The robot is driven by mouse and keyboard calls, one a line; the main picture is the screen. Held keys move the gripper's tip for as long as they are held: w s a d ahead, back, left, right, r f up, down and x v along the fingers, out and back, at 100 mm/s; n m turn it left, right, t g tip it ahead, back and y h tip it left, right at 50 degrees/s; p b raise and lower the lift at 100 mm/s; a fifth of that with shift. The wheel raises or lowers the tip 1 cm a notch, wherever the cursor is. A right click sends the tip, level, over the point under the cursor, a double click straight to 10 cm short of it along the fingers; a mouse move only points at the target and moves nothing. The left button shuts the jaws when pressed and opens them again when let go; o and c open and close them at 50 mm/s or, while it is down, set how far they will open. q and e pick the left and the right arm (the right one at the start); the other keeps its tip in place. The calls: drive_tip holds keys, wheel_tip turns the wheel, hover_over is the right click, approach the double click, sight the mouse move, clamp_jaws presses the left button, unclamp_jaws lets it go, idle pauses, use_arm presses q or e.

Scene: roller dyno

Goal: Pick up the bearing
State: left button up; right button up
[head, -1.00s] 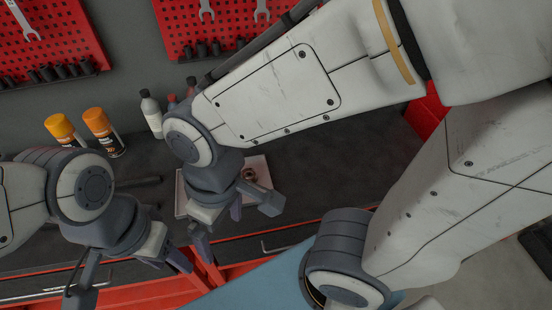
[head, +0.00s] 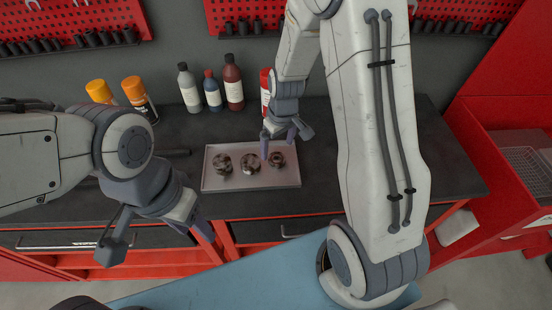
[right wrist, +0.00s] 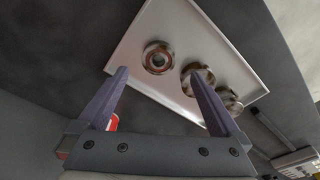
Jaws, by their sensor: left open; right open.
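Three round metal bearings lie in a row in a shallow light tray (head: 212,184) on the dark bench: a left bearing (head: 222,164), a middle bearing (head: 250,164) and a right bearing (head: 277,160). My right gripper (head: 278,143) is open and empty, above the tray's right end by the right bearing. In the right wrist view, that bearing (right wrist: 158,57) appears in the gap between my open fingers (right wrist: 158,73), apart from them. The other two (right wrist: 198,78) (right wrist: 229,101) are beyond the right finger, which partly overlaps one. My left gripper (head: 192,229) is open at the bench's front edge.
Bottles (head: 233,82) and a red can (head: 265,88) stand behind the tray. Orange-capped spray cans (head: 138,97) stand at the back left. The bench top (head: 440,170) right of my right arm is clear. Red tool boards hang on the wall.

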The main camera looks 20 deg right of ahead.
sight(277, 158)
drive_tip(key=shift+w+f+p, duration=0.15)
drive_tip(key=shift+f+p, duration=0.15)
drive_tip(key=shift+f, duration=1.1)
drive_tip(key=shift+w+f+p, duration=0.15)
drive_tip(key=shift+f+p, duration=0.1)
drive_tip(key=shift+f, duration=1.1)
drive_tip(key=c, duration=1.5)
drive_tip(key=shift+c, duration=0.4)
drive_tip(key=shift+r, duration=0.2)
